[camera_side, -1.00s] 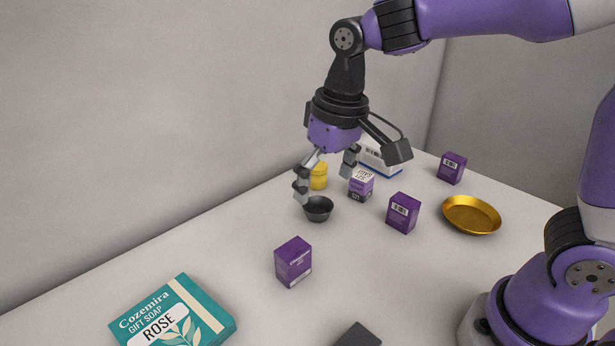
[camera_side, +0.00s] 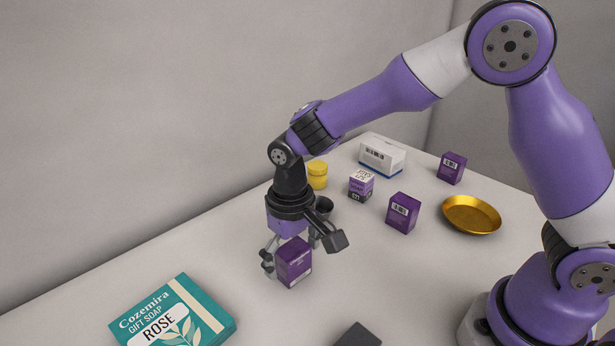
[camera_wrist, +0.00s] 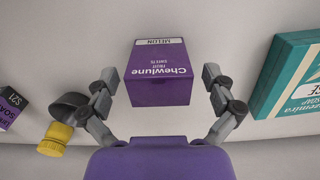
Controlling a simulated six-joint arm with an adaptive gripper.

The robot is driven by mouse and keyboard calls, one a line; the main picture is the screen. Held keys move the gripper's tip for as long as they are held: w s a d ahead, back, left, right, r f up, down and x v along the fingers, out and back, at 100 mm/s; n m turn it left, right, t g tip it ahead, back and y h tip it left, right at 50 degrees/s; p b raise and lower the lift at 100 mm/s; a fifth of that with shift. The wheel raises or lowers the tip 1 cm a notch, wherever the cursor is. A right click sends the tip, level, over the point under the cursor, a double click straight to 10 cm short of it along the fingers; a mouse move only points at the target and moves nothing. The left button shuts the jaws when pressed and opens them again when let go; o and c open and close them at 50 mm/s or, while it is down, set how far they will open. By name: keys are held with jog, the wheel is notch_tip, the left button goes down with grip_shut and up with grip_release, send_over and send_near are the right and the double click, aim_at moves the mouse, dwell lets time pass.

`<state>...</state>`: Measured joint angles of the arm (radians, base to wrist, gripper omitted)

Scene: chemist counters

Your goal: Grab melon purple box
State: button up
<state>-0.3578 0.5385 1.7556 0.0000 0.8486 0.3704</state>
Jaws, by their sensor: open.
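The melon purple box (camera_side: 293,262) stands on the counter in the side view. In the wrist view the box (camera_wrist: 160,80) shows the words "Chewlune" and "MELON", upside down. My gripper (camera_side: 290,262) is low, right behind the box in the side view. In the wrist view my gripper (camera_wrist: 159,90) is open, with one finger on each side of the box and a gap visible on both sides. I cannot tell how far the fingertips are above the counter.
A teal soap box (camera_side: 172,312) lies at the front left. Other purple boxes (camera_side: 403,213) (camera_side: 451,168), a purple-white box (camera_side: 361,186), a dark bowl (camera_side: 324,205), a yellow jar (camera_side: 317,175), a white box (camera_side: 382,156) and a gold dish (camera_side: 471,214) stand farther back. A dark block (camera_side: 357,336) is at the front.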

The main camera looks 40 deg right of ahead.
jog(key=shift+f, duration=0.5)
jog(key=c, duration=1.1)
jog(key=shift+r, duration=0.1)
